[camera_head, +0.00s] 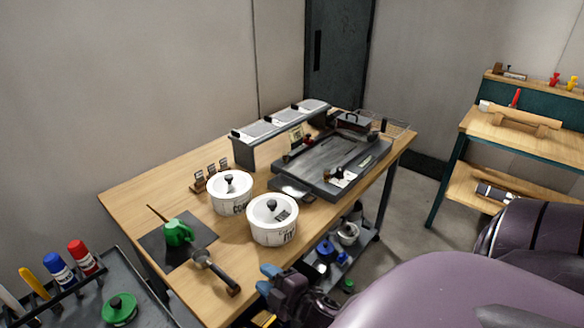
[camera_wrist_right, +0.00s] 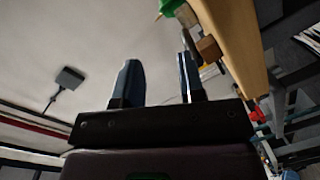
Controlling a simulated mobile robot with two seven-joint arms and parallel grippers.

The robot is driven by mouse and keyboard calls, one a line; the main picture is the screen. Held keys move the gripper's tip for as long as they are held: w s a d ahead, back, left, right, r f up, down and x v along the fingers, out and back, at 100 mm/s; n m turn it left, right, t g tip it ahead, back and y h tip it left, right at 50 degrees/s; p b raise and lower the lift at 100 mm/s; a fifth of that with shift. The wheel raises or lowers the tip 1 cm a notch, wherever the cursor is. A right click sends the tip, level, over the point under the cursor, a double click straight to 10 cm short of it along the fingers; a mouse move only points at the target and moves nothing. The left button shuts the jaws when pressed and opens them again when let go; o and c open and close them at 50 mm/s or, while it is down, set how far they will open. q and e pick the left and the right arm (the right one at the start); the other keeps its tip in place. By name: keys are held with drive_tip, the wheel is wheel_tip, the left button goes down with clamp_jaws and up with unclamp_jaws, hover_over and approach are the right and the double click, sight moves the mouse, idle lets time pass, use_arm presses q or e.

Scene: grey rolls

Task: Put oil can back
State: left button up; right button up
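The green oil can (camera_head: 178,232) with a long thin spout stands on a dark square mat (camera_head: 199,229) at the near left part of the wooden table. A green piece at the top of the right wrist view (camera_wrist_right: 170,7) looks like part of it. My right gripper (camera_head: 268,281) is beside the table's near edge, to the right of the can and apart from it. Its two blue-grey fingers (camera_wrist_right: 159,82) are spread with nothing between them. My left gripper does not show.
A dark-handled tool (camera_head: 217,271) lies at the mat's near edge. Two white lidded canisters (camera_head: 230,193) (camera_head: 273,219) stand right of the mat. A dark tray (camera_head: 332,165) lies beyond. A grey cart (camera_head: 150,297) with markers and a green round lid (camera_head: 120,308) is at lower left.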

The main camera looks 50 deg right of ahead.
drive_tip(key=s+a+f+m+g, duration=0.3)
drive_tip(key=s+f+m+g, duration=0.2)
drive_tip(key=s+f+m, duration=0.3)
drive_tip(key=s+m, duration=0.2)
drive_tip(key=m, duration=0.1)
drive_tip(key=shift+s+f+m, duration=0.25)
drive_tip(key=shift+s+m, duration=0.05)
drive_tip(key=shift+a, duration=0.1)
